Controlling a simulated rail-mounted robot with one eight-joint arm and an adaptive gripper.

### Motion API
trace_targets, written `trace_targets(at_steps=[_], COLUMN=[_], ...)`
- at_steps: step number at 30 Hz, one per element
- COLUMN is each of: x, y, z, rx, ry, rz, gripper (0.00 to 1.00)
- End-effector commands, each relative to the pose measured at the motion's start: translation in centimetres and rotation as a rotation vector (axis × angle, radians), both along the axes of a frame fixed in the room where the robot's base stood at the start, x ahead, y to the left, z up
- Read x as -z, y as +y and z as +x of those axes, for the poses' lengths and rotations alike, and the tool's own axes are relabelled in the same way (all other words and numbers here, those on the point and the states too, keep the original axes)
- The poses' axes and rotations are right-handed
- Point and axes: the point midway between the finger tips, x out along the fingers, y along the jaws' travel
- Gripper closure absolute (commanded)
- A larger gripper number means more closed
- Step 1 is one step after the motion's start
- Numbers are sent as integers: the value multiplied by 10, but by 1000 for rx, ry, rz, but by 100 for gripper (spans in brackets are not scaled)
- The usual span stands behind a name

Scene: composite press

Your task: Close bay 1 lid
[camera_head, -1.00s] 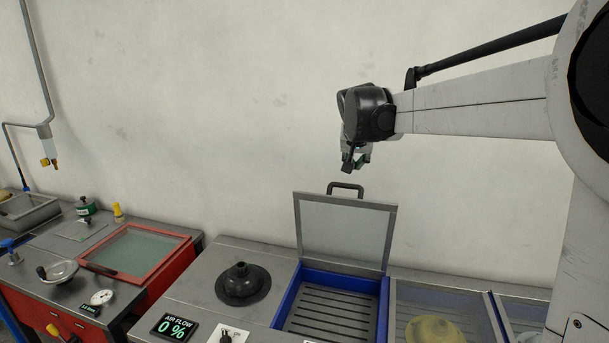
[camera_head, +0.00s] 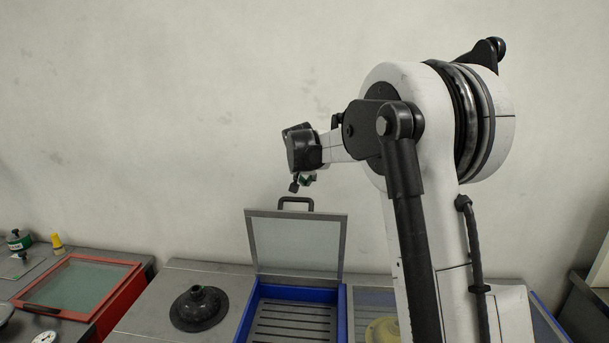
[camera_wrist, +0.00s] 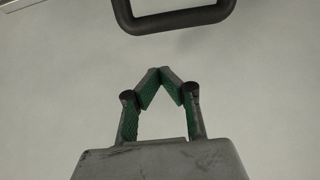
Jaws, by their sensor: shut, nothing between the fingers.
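The bay lid (camera_head: 297,243) stands open, raised upright at the back of a blue-framed bay (camera_head: 292,292) with a slatted floor. A dark handle (camera_head: 296,201) sits on the lid's top edge. My gripper (camera_head: 300,185) is above and behind that handle's height, close to it in the head view but not holding it. In the wrist view my gripper (camera_wrist: 160,72) has its green-padded fingertips together and empty. The handle (camera_wrist: 175,18) shows at the top of that view, apart from the fingertips.
A black suction-cup-shaped part (camera_head: 200,308) sits on the grey bench left of the bay. A red-framed glass lid (camera_head: 80,285) lies closed farther left. A neighbouring bay right of the open one holds a yellowish object (camera_head: 383,331). The wall is behind.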

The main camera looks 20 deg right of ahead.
Motion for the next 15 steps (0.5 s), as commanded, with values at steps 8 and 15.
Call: trace_targets(at_steps=[8,15], x=[22,30], y=[-2,8], z=[4,-15], rx=[-1,0], ry=[0,-1], rz=[0,1], gripper=[100,100])
